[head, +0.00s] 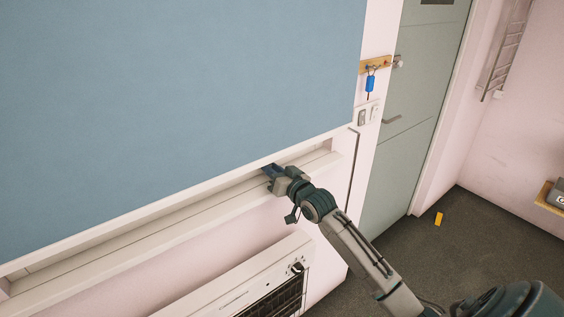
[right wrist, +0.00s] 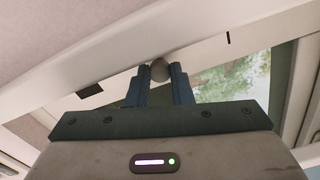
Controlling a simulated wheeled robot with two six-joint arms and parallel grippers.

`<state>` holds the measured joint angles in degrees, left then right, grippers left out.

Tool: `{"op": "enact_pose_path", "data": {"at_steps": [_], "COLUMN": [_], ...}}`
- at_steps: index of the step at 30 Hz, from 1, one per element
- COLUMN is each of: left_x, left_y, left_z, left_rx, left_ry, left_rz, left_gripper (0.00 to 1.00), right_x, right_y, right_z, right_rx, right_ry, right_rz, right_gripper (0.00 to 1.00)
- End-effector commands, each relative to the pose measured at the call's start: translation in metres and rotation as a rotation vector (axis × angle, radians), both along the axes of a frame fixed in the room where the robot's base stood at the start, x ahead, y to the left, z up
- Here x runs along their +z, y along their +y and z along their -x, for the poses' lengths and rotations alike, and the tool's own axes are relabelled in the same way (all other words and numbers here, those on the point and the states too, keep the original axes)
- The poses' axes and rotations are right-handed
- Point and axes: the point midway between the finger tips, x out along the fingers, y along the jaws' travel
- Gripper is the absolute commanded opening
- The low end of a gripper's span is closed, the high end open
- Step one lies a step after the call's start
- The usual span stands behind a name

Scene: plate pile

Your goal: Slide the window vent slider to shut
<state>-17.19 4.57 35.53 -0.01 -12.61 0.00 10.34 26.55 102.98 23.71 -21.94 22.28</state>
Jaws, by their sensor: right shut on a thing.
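A pale vent strip (right wrist: 205,52) runs along the frame behind the knob. A short dark slot (right wrist: 228,38) shows to the right of the knob and a dark patch (right wrist: 90,90) to the left. My left gripper is not in view.
The blue blind (head: 170,100) covers most of the window above the pale sill (head: 130,245). A white heater (head: 245,285) is on the wall below. To the right are a key rack (head: 375,65), a grey-green door (head: 415,100) and a yellow object (head: 438,219) on the dark floor.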

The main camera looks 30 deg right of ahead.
Motion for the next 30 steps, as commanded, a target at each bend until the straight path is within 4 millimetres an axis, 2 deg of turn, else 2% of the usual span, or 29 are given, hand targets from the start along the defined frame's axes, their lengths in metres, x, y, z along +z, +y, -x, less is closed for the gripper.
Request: {"op": "enact_pose_path", "data": {"at_steps": [3, 12, 13, 16, 25, 30], "left_x": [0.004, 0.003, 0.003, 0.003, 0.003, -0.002], "left_y": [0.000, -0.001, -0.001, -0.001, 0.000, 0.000], "left_z": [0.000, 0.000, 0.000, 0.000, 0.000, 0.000], "left_rx": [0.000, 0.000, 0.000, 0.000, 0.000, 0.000], "left_ry": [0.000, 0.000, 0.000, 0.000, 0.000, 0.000], "left_rz": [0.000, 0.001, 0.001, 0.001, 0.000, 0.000], "left_gripper": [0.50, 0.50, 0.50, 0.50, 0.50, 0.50], "right_x": [0.000, -0.001, -0.001, -0.001, -0.001, -0.003], "right_y": [0.009, 0.010, 0.010, 0.010, 0.009, 0.008], "right_z": [0.001, 0.001, 0.001, 0.001, 0.002, 0.019], "right_rx": [0.001, 0.001, 0.001, 0.001, 0.000, 0.001], "right_ry": [0.002, 0.002, 0.002, 0.002, 0.001, 0.002], "right_rz": [-0.002, -0.001, -0.001, -0.001, 0.001, 0.005], "right_gripper": [0.00, 0.00, 0.24, 0.43, 0.43, 0.43]}}
